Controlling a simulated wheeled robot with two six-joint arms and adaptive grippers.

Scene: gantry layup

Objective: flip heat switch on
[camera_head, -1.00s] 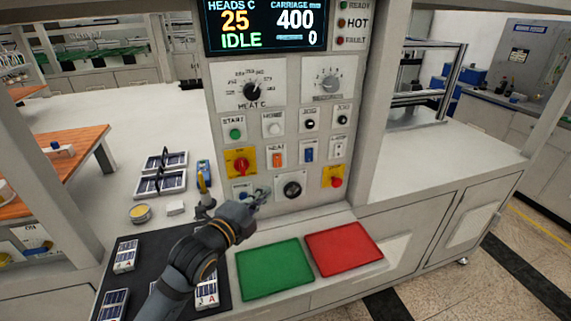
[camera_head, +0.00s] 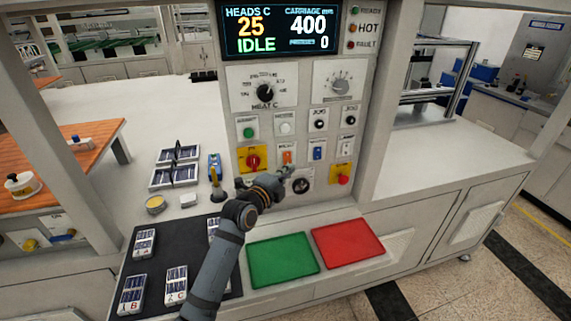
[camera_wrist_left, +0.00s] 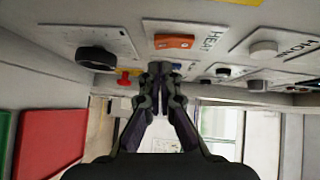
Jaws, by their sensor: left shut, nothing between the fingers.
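The heat switch (camera_head: 287,157) is an orange rocker on a white plate in the middle of the control panel. In the left wrist view the orange rocker (camera_wrist_left: 175,41) sits beside the word HEAT, close beyond the fingertips. My left gripper (camera_head: 286,173) is just below the switch in the head view, its fingers pointing toward the panel. In the left wrist view my left gripper (camera_wrist_left: 160,72) is shut and empty. I cannot tell whether its tips touch the panel. My right gripper is not in view.
The display (camera_head: 275,28) reads 25, IDLE, 400 and 0. Near the gripper are a red rotary switch on yellow (camera_head: 253,160), a black knob (camera_head: 302,186), a blue rocker (camera_head: 317,153) and a red push button (camera_head: 343,180). Green (camera_head: 283,260) and red (camera_head: 347,245) trays lie below.

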